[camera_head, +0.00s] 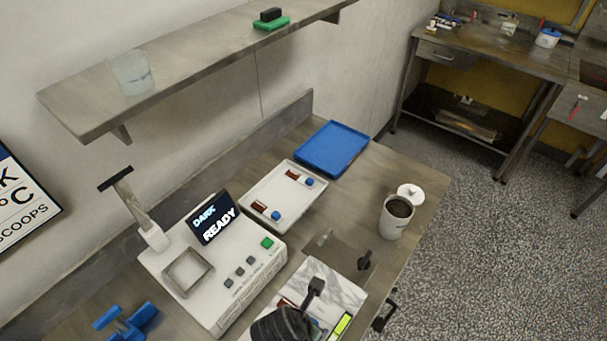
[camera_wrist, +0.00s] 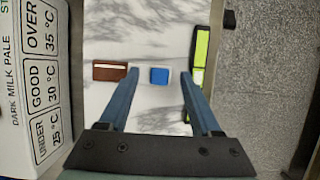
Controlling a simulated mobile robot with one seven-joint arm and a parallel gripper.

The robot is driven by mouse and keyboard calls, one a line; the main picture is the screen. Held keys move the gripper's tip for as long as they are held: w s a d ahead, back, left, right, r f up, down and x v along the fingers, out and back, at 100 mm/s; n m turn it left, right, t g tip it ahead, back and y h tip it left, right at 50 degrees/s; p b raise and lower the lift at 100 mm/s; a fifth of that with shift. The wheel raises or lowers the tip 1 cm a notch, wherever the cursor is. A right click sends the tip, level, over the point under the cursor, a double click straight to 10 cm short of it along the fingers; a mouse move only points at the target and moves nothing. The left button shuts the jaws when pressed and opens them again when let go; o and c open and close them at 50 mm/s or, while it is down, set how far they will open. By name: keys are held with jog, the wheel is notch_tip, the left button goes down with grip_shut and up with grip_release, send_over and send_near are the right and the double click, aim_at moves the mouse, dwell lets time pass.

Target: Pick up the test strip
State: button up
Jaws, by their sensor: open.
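On the white marbled slab (camera_wrist: 150,28), the wrist view shows a brown piece (camera_wrist: 110,70) and a small blue block (camera_wrist: 159,75) in line. They look like the two ends of the test strip; a pale link between them cannot be made out. My gripper (camera_wrist: 160,74) is open, with one finger on each side of the blue block in the picture. Its height above the block is unclear, and no contact shows. In the head view my dark wrist (camera_head: 280,325) covers part of the slab.
A yellow-green device (camera_wrist: 201,48) lies right of the block, near the right finger. The white machine (camera_head: 215,265) reading "DARK READY" stands left of the slab. Behind are a white tray (camera_head: 283,192) with similar brown-and-blue pieces, a blue tray (camera_head: 333,147) and a brown-filled pot (camera_head: 397,222).

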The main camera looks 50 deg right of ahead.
jog(key=shift+d+f, duration=0.1)
jog(key=shift+f, duration=0.1)
grip_shut()
dwell(0.4)
